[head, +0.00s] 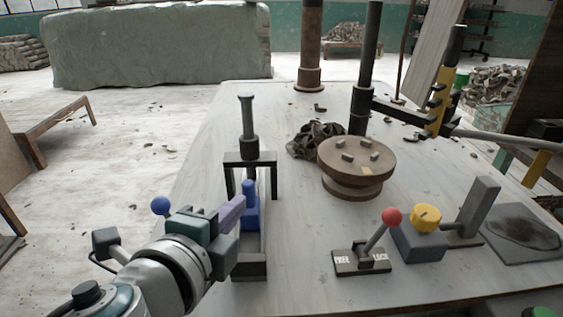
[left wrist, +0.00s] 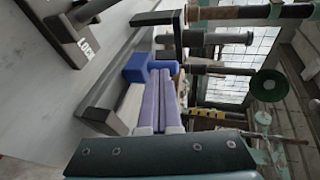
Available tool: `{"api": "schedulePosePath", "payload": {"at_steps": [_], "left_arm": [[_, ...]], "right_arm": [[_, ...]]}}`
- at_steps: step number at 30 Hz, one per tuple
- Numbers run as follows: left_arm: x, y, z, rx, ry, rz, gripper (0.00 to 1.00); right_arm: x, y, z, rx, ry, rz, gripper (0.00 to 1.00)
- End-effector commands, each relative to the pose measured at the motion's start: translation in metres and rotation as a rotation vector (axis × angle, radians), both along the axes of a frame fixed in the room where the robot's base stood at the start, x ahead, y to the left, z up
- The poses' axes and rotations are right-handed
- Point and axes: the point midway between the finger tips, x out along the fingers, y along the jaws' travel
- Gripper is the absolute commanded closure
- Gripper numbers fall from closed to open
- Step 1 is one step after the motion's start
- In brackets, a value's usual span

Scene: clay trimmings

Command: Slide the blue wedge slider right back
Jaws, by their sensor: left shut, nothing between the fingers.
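The blue wedge slider (head: 250,207) sits on a dark narrow rail (head: 249,265), just in front of a black frame with an upright post. It has a rounded upright knob. My left gripper (head: 238,204) is shut, with its purple fingers together and nothing held. Its tips are at the left side of the slider in the head view. In the left wrist view, the blue slider (left wrist: 137,68) lies right at the ends of the purple fingers (left wrist: 160,95). I cannot tell whether they touch. My right gripper is not in view.
The black frame (head: 250,158) straddles the rail behind the slider. To the right stand a red-knobbed lever (head: 391,216), a grey block with a yellow knob (head: 426,216) and a round wooden wheel (head: 356,158). The pale tabletop between rail and lever is clear.

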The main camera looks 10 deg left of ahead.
Motion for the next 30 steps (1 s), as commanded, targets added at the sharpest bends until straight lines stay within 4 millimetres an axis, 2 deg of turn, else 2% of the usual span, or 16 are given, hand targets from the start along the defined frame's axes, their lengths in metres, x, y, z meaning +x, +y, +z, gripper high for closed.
{"api": "schedulePosePath", "payload": {"at_steps": [4, 14, 22, 30], "left_arm": [[0.008, -0.001, 0.000, 0.000, 0.000, -0.001, 1.00], [0.009, 0.000, 0.000, 0.000, 0.000, -0.001, 1.00], [0.038, 0.008, 0.000, 0.000, -0.002, 0.001, 1.00], [0.039, 0.008, 0.000, 0.000, 0.000, 0.000, 1.00]], "right_arm": [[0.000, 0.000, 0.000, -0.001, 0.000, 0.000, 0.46], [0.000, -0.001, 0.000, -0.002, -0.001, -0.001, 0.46], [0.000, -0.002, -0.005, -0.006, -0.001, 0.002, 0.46], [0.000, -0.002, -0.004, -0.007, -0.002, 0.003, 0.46]]}}
